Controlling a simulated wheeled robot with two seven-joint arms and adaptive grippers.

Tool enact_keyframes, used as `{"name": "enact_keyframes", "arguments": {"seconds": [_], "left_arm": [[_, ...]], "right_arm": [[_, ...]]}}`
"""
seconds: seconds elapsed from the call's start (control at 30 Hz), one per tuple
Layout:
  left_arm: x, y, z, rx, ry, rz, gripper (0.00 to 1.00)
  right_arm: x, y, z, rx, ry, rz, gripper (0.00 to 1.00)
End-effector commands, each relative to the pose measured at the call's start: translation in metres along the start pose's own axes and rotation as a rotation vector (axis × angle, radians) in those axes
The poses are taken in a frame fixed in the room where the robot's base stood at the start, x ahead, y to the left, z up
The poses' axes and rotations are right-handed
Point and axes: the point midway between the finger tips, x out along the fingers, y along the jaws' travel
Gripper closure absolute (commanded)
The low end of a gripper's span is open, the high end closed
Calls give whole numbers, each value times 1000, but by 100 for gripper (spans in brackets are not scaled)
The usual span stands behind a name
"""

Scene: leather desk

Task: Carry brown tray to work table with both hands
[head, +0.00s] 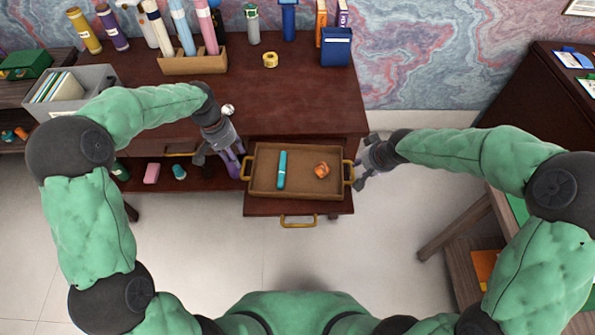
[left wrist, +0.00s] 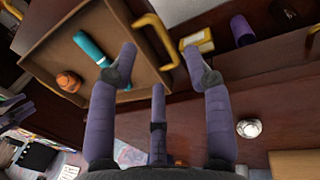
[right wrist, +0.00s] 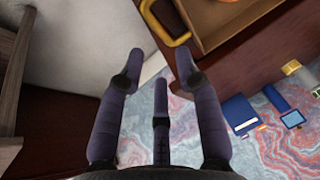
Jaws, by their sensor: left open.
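The brown tray (head: 302,183) rests on a pulled-out drawer (head: 265,207) of the dark wooden desk (head: 305,105). It holds a teal cylinder (head: 282,170) and a small orange-brown lump (head: 321,170). Its left yellow handle (head: 245,168) and right yellow handle (head: 349,172) stick out at the sides. My left gripper (head: 222,166) is open by the left handle; in the left wrist view this handle (left wrist: 155,37) lies ahead, between the spread fingers. My right gripper (head: 360,168) is open and empty by the right handle; in the right wrist view this handle (right wrist: 180,40) is just beyond the fingertips.
The desk top has bare room in front of a pen holder (head: 195,63), a tape roll (head: 270,60) and a blue box (head: 336,47). A grey bin (head: 100,76) stands left. A brown wooden unit (head: 470,230) stands right. A drawer handle (head: 298,222) is below the tray.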

Motion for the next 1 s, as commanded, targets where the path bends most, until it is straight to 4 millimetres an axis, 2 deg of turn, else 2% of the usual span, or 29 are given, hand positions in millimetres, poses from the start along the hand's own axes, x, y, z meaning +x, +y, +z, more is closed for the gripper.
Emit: {"name": "enact_keyframes", "arguments": {"seconds": [0.03,0.2,0.4,0.6,0.9,0.93,1.0], "left_arm": [[11,0,1,0,-5,0,50],[39,0,1,1,-5,0,50],[65,0,1,2,-3,0,50],[75,0,0,1,0,0,50],[77,0,0,1,0,0,50],[77,0,0,1,0,0,53],[76,0,0,1,0,0,73]], "right_arm": [[11,0,2,-1,-6,1,66],[39,0,1,-1,-4,0,66],[64,0,1,-1,-2,-1,66],[75,0,1,0,-2,-1,66],[76,0,0,0,-1,-1,66],[76,0,0,0,-1,-1,69],[76,0,0,0,-1,-1,88]]}}
